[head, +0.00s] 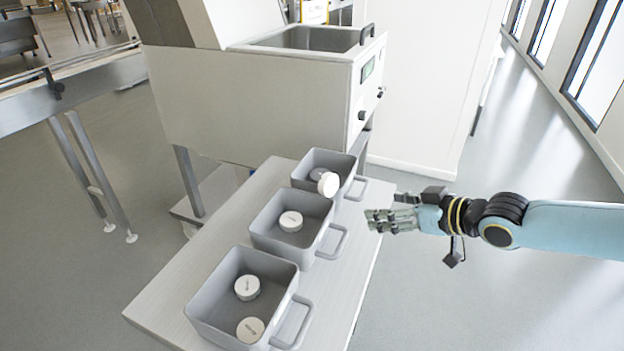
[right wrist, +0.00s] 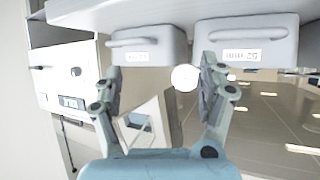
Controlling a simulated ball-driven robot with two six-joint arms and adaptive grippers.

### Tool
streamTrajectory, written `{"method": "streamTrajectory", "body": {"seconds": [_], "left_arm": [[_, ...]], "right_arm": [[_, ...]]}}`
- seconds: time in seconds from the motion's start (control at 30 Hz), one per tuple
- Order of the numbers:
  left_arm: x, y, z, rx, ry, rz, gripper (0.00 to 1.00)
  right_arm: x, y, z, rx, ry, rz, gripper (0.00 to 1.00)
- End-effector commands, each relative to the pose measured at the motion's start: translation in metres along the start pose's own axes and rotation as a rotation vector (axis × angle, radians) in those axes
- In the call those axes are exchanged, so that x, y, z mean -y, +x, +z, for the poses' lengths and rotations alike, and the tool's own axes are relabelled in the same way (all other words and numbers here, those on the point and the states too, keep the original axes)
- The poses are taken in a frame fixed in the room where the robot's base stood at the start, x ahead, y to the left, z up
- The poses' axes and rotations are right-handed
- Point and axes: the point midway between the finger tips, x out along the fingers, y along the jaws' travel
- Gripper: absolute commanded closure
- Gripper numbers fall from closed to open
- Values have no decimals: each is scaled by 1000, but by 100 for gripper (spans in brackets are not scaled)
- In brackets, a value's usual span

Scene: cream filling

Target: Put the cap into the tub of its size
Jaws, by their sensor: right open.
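Three grey tubs stand in a row on a pale table: the far tub (head: 345,163), the middle tub (head: 265,239) and the near tub (head: 212,293). A white cap (head: 328,184) shows tilted at the far tub's near rim; I cannot tell whether it touches. In the right wrist view a round white cap (right wrist: 185,77) is between the fingers' lines, beside two tubs' handled sides. My right gripper (head: 380,220) is open and empty, right of the middle and far tubs, apart from the cap. My left gripper is out of view.
Other caps lie inside the tubs: a shaded one (head: 317,174) in the far tub, one (head: 291,221) in the middle, two in the near tub (head: 247,287). Tub handles (head: 330,243) jut right. A large machine (head: 260,95) stands behind the table (head: 160,310). Floor to the right is clear.

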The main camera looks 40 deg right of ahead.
Motion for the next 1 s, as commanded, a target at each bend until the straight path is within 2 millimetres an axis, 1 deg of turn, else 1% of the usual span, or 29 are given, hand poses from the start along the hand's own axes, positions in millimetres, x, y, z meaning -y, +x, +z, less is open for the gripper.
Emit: {"method": "streamTrajectory", "body": {"seconds": [0.03,0.1,0.2,0.27,0.4,0.5,0.77,0.9,1.0], "left_arm": [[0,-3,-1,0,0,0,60],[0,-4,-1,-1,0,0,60],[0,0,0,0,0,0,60],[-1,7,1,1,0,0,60],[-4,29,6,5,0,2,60],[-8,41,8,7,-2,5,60],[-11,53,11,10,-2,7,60],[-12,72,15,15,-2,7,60],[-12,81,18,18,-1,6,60]], "right_arm": [[9,-4,-24,-32,-3,-35,24],[20,-8,-45,-65,2,-70,24],[28,-6,-58,-87,8,-94,24],[30,0,-59,-92,9,-97,24],[32,22,-58,-92,11,-97,24],[32,36,-59,-92,11,-95,24],[34,52,-63,-90,10,-95,24],[35,73,-60,-92,11,-94,24],[36,88,-61,-90,11,-93,24]]}}
